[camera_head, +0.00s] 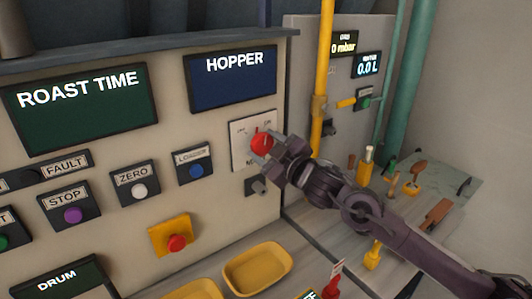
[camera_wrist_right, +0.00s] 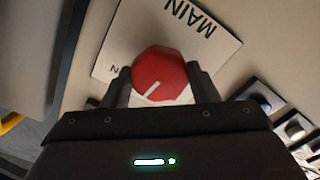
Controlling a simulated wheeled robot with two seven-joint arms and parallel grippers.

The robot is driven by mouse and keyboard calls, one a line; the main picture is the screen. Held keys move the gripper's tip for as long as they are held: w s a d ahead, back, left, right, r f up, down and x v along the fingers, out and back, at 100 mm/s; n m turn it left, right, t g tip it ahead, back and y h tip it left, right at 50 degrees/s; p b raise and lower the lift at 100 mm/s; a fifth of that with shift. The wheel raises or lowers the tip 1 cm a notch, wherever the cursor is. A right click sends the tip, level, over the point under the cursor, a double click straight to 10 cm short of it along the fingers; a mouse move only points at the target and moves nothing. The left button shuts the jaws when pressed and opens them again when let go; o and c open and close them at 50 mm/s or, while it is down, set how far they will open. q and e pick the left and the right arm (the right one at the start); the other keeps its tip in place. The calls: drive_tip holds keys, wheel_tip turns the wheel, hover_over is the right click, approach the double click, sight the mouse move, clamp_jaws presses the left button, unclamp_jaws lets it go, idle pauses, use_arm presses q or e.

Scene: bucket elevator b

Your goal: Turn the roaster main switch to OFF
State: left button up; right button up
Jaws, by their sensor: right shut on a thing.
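The roaster main switch is a red knob (camera_head: 261,142) on a white plate (camera_head: 240,133) below the HOPPER display. The knob also shows in the right wrist view (camera_wrist_right: 160,78), with a white pointer line and the word MAIN on the plate beside it. My right gripper (camera_head: 268,146) reaches in from the lower right, with one finger on each side of the knob, shut on it. The plate's lettering is partly hidden by the gripper and too small to read fully in the head view. My left gripper is not in view.
A yellow pipe (camera_head: 323,80) stands upright just right of the switch. Buttons marked STOP, ZERO and others line the panel at left, with a red emergency button (camera_head: 176,243) on a yellow box. Yellow trays (camera_head: 258,270) lie below. Tools stand on the bench at right.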

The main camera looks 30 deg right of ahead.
drive_tip(key=n+b, duration=0.4)
drive_tip(key=n, duration=0.1)
drive_tip(key=shift+f+n, duration=0.2)
drive_tip(key=shift+n, duration=0.1)
drive_tip(key=n+b, duration=0.3)
drive_tip(key=n, duration=0.1)
drive_tip(key=shift+r+n, duration=0.1)
drive_tip(key=shift+n, duration=0.3)
drive_tip(key=shift+b, duration=0.3)
drive_tip(key=o, duration=1)
drive_tip(key=shift+c, duration=0.2)
drive_tip(key=shift+s, duration=0.1)
